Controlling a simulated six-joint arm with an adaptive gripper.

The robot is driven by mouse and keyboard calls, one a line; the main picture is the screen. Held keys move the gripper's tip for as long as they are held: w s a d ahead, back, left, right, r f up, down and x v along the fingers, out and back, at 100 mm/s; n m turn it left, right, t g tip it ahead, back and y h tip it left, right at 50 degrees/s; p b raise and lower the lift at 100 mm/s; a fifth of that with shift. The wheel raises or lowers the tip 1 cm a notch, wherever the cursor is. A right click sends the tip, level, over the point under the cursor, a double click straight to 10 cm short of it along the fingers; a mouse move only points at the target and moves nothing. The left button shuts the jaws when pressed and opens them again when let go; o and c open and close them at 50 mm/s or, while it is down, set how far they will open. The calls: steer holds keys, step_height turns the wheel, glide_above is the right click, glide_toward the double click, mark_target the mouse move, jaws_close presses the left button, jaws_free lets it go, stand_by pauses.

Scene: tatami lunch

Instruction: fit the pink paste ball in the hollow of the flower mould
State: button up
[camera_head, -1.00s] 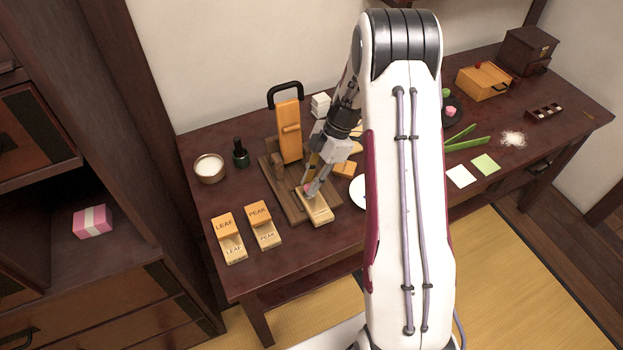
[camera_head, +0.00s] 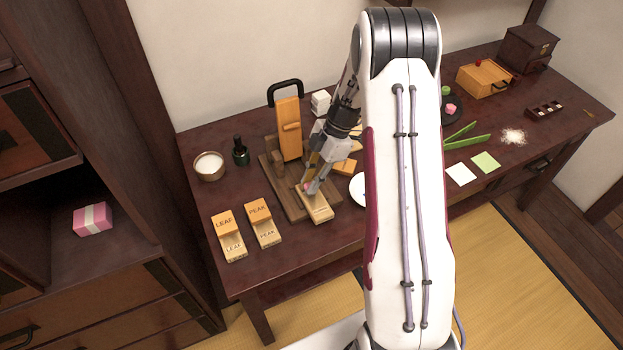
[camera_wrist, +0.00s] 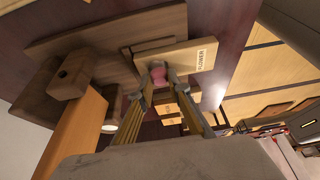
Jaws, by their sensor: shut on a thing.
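The flower mould (camera_head: 319,208) is a pale wooden block lying at the front of the brown board. In the wrist view its labelled end (camera_wrist: 201,56) shows, with lettering that reads like FLOWER. My gripper (camera_head: 309,189) is low over the mould's far part, fingers pointing down. In the wrist view my gripper (camera_wrist: 151,75) is shut on the pink paste ball (camera_wrist: 136,82), partly covered by the fingers. The ball (camera_head: 306,186) is a small pink spot in the head view. The hollow is hidden, and I cannot tell whether the ball touches it.
A wooden board (camera_head: 283,203) carries an upright orange-wood piece (camera_head: 289,135). The LEAF mould (camera_head: 229,236) and PEAK mould (camera_head: 263,227) lie to the left. A white plate (camera_head: 357,190) is to the right, partly behind my arm. Bare table lies in front of the moulds.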

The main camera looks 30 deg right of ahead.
steer(key=shift+f, duration=0.35)
stand_by(0.3)
steer(key=o, duration=0.9)
steer(key=shift+c, duration=0.2)
steer(key=shift+r, duration=0.15)
steer(key=shift+r, duration=3.35)
